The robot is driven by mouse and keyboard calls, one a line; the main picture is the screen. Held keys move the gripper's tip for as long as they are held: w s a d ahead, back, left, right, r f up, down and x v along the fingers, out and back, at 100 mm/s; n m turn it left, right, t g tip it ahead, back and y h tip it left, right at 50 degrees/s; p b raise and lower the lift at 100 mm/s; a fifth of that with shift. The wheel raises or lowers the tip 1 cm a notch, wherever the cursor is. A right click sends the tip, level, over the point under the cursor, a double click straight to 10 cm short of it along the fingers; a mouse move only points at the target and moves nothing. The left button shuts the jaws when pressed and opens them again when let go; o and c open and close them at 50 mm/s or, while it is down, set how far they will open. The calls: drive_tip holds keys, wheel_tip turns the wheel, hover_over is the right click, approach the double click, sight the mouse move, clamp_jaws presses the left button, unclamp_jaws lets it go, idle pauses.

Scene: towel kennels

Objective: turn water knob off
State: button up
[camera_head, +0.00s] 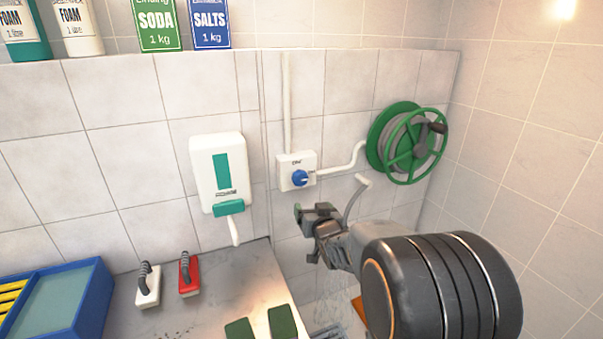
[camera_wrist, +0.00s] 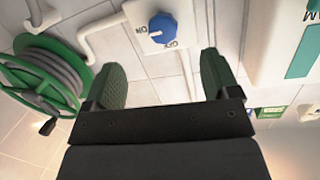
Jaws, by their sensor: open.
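The blue water knob (camera_head: 300,178) is on a white box (camera_head: 297,158) on the tiled wall. In the wrist view the knob (camera_wrist: 162,27) shows with a white pointer line, between ON and OFF lettering, in a seemingly upside-down picture. My gripper (camera_head: 314,228) is open and empty, below and slightly right of the knob in the head view. In the wrist view, its two green-padded fingers (camera_wrist: 162,75) are spread apart, with the knob ahead, between and beyond them. They do not touch the knob.
A green hose reel (camera_head: 415,145) is on the wall right of the box, joined by a white pipe. A white dispenser (camera_head: 217,170) hangs to the left. Faint water streaks (camera_head: 328,285) fall below my gripper.

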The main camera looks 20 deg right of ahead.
sight(301, 180)
drive_tip(key=shift+t, duration=0.9)
drive_tip(key=w+p, duration=0.1)
drive_tip(key=w, duration=0.4)
drive_tip(key=w+d+r+p, duration=0.1)
drive_tip(key=w+p, duration=0.1)
drive_tip(key=w, duration=0.2)
drive_tip(key=w+d+p, duration=0.1)
drive_tip(key=w+p, duration=0.1)
drive_tip(key=w, duration=0.3)
drive_tip(key=shift+w+d+r, duration=0.15)
drive_tip(key=shift+w+r, duration=0.15)
drive_tip(key=shift+c, duration=0.5)
drive_tip(key=c, duration=0.8)
